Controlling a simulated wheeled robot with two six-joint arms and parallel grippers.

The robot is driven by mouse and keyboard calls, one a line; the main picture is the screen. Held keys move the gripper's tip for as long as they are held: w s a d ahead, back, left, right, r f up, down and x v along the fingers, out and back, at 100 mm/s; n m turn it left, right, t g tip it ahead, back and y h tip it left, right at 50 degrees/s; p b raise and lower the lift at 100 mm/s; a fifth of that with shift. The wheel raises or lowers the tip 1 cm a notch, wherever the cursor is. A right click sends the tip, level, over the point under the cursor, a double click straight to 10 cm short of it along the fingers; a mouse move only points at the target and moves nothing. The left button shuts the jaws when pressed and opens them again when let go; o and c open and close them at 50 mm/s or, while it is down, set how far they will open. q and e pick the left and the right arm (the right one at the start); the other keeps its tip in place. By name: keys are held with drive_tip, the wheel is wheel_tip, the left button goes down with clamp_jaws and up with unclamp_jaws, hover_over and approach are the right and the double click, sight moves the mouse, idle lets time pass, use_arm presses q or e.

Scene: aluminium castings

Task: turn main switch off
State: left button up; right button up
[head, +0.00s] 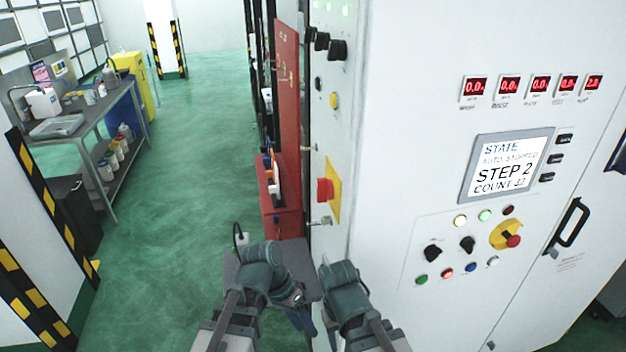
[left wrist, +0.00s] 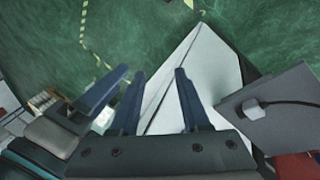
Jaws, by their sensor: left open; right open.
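The main switch (head: 326,190) is a red handle on a yellow plate, on the narrow left side face of the white cabinet. My left gripper (head: 302,318) is low in the head view, below the switch and apart from it. In the left wrist view its two dark blue fingers (left wrist: 157,76) are spread with nothing between them. My right gripper (head: 328,328) is beside it, in front of the cabinet's lower corner, and touches no switch. Its fingers are mostly hidden behind its wrist in the head view.
The white cabinet (head: 420,90) fills the right, with a display (head: 506,166), knobs and a red button on yellow (head: 508,237). A red cabinet (head: 280,205) and a grey surface (head: 238,268) are beside the side face. Green floor (head: 180,170) is open to the left.

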use_arm(q)
drive_tip(key=w+a+r+m+t+h+p, duration=0.1)
drive_tip(key=w+r+m+h+p, duration=0.1)
drive_tip(key=w+r+h, duration=0.35)
drive_tip(key=w+a+r+m+t+h+p, duration=0.1)
drive_tip(key=w+a+r+m+h+p, duration=0.1)
drive_tip(key=r, duration=0.6)
drive_tip(key=m+t+h+p, duration=0.3)
drive_tip(key=m+t+h, duration=0.1)
drive_tip(key=h, duration=0.2)
approach(324, 190)
drive_tip(key=shift+y, duration=0.25)
drive_tip(key=x, duration=0.7)
drive_tip(key=shift+w+r, duration=0.2)
drive_tip(key=shift+w, duration=0.1)
use_arm(e)
wheel_tip(324, 190, up, 8)
drive_tip(key=shift+r, duration=0.1)
use_arm(q)
clamp_jaws()
